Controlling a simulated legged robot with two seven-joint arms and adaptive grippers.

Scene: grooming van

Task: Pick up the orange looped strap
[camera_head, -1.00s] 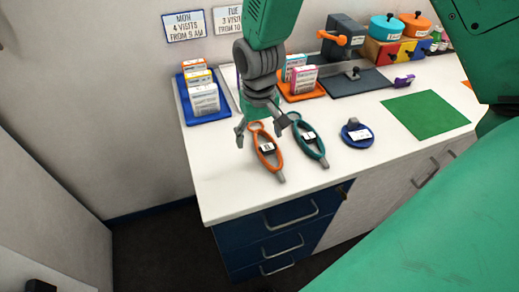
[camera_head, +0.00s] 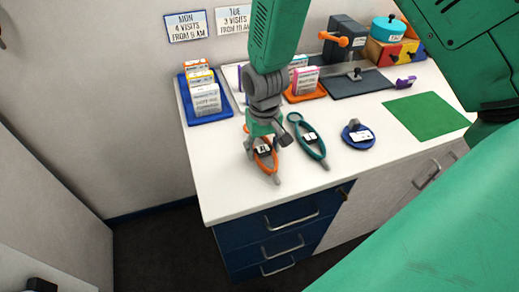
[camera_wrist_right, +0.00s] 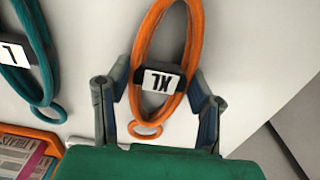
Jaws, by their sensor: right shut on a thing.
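The orange looped strap (camera_head: 274,163) lies on the white counter near its front left corner. In the right wrist view the strap (camera_wrist_right: 196,38) shows a black clasp with a white label reading XL (camera_wrist_right: 160,82). My right gripper (camera_head: 266,147) is down over the strap, its fingers on either side of the loop at the clasp. It is shut on the strap, which still appears to lie at counter level. In the wrist view the gripper's (camera_wrist_right: 160,85) fingertips are at the clasp's two ends. My left gripper is not in view.
A teal looped strap (camera_head: 321,150) lies close to the right of the orange one. A blue tray of packets (camera_head: 194,118) and an orange tray (camera_head: 297,97) stand behind.

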